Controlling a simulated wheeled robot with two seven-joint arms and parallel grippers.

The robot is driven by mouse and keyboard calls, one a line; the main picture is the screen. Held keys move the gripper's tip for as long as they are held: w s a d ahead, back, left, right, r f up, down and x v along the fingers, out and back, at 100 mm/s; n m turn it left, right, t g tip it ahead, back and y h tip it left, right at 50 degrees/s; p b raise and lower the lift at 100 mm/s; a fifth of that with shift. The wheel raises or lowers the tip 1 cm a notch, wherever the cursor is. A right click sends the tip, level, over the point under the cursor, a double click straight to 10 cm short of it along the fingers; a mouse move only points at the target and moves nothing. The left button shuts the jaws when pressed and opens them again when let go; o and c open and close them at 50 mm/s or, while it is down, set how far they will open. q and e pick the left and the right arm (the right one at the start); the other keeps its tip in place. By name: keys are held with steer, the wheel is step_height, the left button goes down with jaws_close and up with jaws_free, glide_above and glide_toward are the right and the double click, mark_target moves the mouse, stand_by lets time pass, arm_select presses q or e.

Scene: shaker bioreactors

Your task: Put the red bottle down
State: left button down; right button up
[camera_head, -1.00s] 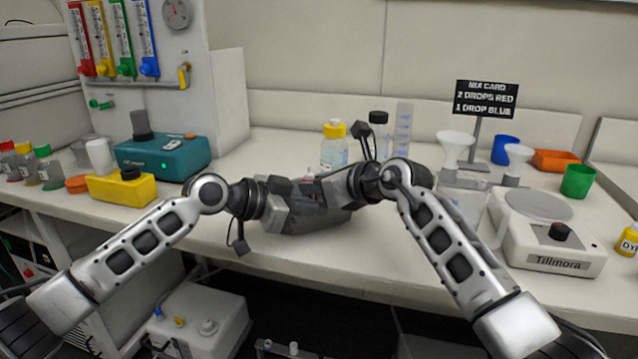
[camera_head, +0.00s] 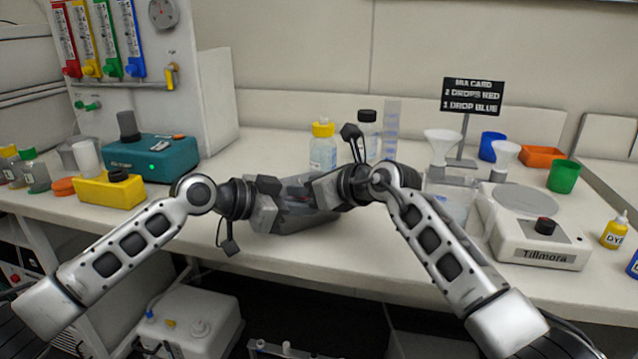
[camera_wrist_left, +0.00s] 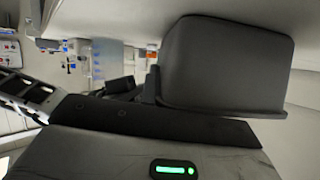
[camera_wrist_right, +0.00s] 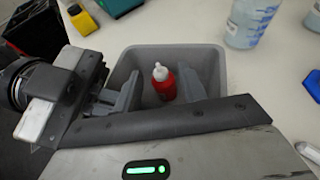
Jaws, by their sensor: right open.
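The red bottle (camera_wrist_right: 165,88) with a white tip stands in a grey bin (camera_wrist_right: 212,55) in the right wrist view. My right gripper (camera_wrist_right: 157,88) is open, with a finger on either side of the bottle; a gap shows on the left, while the right finger is close to it. In the head view my right gripper (camera_head: 327,190) and my left gripper (camera_head: 268,205) meet over the front of the bench, hiding the bottle. In the left wrist view a dark grey block fills the upper right; my left jaws cannot be made out.
A yellow-capped bottle (camera_head: 323,152) and a black-capped bottle (camera_head: 367,138) stand behind the grippers. A teal device (camera_head: 152,155) and yellow box (camera_head: 110,188) are left. A white scale (camera_head: 530,230), funnels, and blue (camera_head: 491,146) and green (camera_head: 563,176) cups are right.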

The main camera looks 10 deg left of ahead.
arm_select(q)
steer(key=shift+d+r, duration=0.1)
arm_select(e)
steer(key=shift+s+a, duration=0.3)
steer(key=shift+s, duration=0.05)
steer(key=shift+d+r, duration=0.2)
steer(key=shift+d, duration=0.15)
steer(key=v, duration=1.1)
steer(key=shift+d+r, duration=0.25)
steer(key=shift+r, duration=0.1)
steer(key=shift+f, duration=0.1)
